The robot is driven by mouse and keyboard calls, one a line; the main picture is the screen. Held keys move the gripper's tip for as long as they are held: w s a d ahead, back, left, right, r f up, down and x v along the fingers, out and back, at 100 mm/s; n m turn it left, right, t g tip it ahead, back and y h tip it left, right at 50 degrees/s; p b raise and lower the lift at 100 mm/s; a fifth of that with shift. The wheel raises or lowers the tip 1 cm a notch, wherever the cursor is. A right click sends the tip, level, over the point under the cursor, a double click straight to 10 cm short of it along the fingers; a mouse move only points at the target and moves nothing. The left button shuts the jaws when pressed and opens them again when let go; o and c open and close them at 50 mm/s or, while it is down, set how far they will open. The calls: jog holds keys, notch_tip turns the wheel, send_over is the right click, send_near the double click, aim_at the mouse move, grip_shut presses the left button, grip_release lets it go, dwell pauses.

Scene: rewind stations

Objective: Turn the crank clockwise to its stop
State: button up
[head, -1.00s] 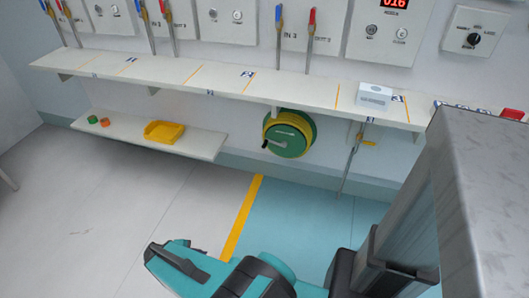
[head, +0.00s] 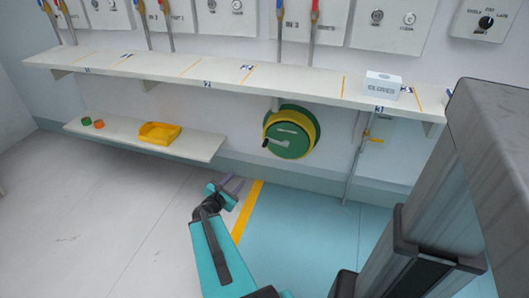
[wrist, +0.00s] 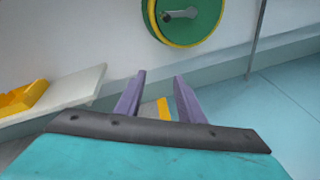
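The crank is a light grey arm with a dark knob (head: 279,143) on the face of a green reel (head: 290,146) with a yellow rim. The reel is on the wall below the long shelf. The crank arm points left, with the knob at its left end. In the wrist view the crank (wrist: 181,14) shows on the reel (wrist: 200,20) at the top, cut by the frame edge. My gripper (head: 230,184) is below and left of the reel, apart from it. In the wrist view its two purple fingers (wrist: 159,98) stand apart with nothing between them.
A long shelf (head: 210,75) runs above the reel, with a white gloves box (head: 382,86) on it. A lower shelf (head: 195,147) at left holds a yellow tray (head: 160,134) and small green and orange pieces. A thin pipe with a yellow valve (head: 372,139) is right of the reel. The floor ahead is clear.

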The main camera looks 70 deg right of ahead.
aim_at(264, 146)
jog(key=s+d+r+n+t+h+b, duration=0.1)
jog(key=s+d+r+n+h+b, duration=0.1)
jog(key=s+d+r+n+b, duration=0.2)
jog(key=s+d+n, duration=0.1)
jog(key=d+n, duration=0.2)
jog(key=d, duration=0.2)
jog(key=shift+s+t+h+b, duration=0.25)
jog(key=shift+t+h+b, duration=0.05)
jog(key=shift+h+b, duration=0.1)
jog(key=shift+w+d+b, duration=0.2)
jog(key=shift+d+b, duration=0.7)
jog(key=shift+d, duration=2.55)
jog(key=shift+w+d+b, duration=0.2)
jog(key=shift+d+b, duration=0.7)
jog(key=shift+d, duration=2.55)
jog(key=shift+c, duration=0.4)
